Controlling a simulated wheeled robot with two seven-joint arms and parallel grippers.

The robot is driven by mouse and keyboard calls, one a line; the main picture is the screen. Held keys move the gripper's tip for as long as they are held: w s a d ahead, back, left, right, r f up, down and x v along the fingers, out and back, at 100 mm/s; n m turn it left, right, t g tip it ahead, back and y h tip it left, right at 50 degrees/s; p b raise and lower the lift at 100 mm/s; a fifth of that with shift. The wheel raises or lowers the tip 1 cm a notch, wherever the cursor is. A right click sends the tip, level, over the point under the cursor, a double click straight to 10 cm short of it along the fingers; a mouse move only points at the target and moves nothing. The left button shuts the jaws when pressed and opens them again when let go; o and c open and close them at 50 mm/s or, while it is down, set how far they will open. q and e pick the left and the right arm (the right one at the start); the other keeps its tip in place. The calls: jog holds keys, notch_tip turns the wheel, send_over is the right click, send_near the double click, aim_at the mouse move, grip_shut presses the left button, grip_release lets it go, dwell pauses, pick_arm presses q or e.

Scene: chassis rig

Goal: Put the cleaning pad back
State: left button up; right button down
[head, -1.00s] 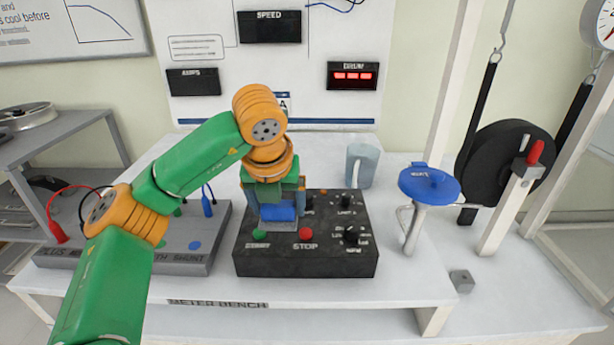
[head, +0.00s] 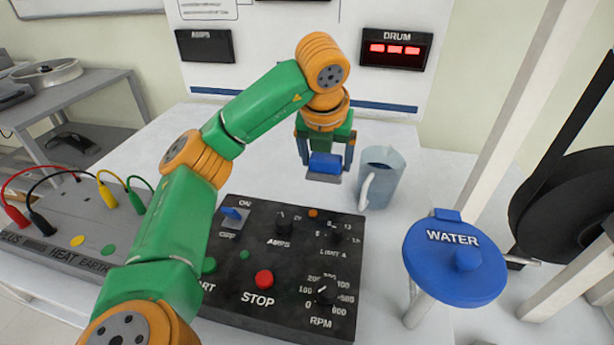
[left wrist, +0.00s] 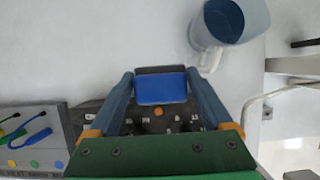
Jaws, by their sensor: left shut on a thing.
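The cleaning pad (head: 325,163) has a blue top and a grey underside. My left gripper (head: 326,154) is shut on it, with one finger at each side. It holds the pad over the white bench behind the black control box, just left of the jug. I cannot tell whether the pad touches the bench. In the left wrist view the blue pad (left wrist: 161,88) sits between the fingertips, beyond the far edge of the box. My right gripper is not in view.
The grey-blue jug (head: 381,178) stands right of the pad, its handle towards the front. The control box (head: 290,262) with knobs and a STOP button lies in front. A blue WATER disc (head: 455,262) on a white pipe is at right.

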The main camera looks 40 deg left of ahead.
pick_arm(q)
jog(key=w+a+f+p, duration=0.1)
jog(key=w+a+f, duration=0.15)
jog(key=a, duration=0.45)
send_over(302, 181)
jog(key=s+d, duration=0.1)
jog(key=s, duration=0.1)
jog(key=f, duration=0.6)
jog(key=shift+w, duration=0.25)
jog(key=f, duration=0.3)
jog(key=shift+a, duration=0.2)
jog(key=shift+f, duration=0.3)
jog(key=o, duration=1.1)
jog(key=shift+w, duration=0.1)
jog(key=p+v, duration=0.1)
jog(key=v, duration=1.1)
jog(key=shift+d, duration=0.1)
